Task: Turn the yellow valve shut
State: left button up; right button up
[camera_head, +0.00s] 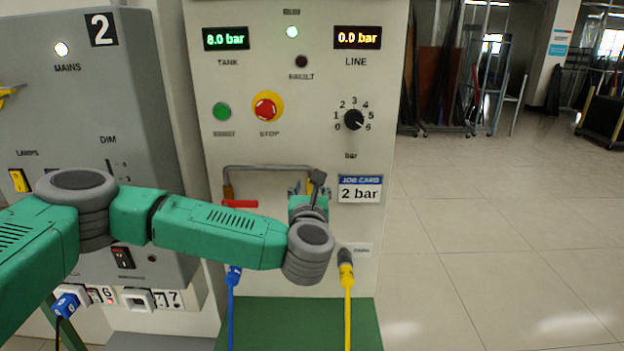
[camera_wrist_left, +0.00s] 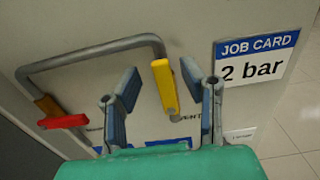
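The yellow valve (camera_wrist_left: 165,87) is a flat lever at the right end of a grey pipe on the panel. It points along the pipe's downward leg, close to upright. My left gripper (camera_wrist_left: 158,78) is open, its two fingers on either side of the yellow lever. The lever sits nearer the right finger; I cannot tell whether they touch. In the head view, my left gripper (camera_head: 306,188) is in front of the panel below the dial, and my wrist hides most of the valve. My right gripper is not in view.
A red lever (camera_wrist_left: 63,121) lies sideways at the pipe's left end. The grey pipe (camera_head: 268,168) bridges both. A job card (camera_head: 360,189) reads 2 bar. TANK (camera_head: 226,39) shows 8.0 bar, LINE (camera_head: 357,37) 0.0 bar. Blue (camera_head: 231,300) and yellow (camera_head: 347,305) hoses hang below.

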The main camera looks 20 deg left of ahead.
pick_arm(q)
jog(key=shift+x, duration=1.1)
jog(key=shift+d, duration=0.25)
jog(key=shift+d+r, duration=0.1)
jog(key=shift+d, duration=0.05)
grip_shut()
jog(key=shift+a, duration=0.4)
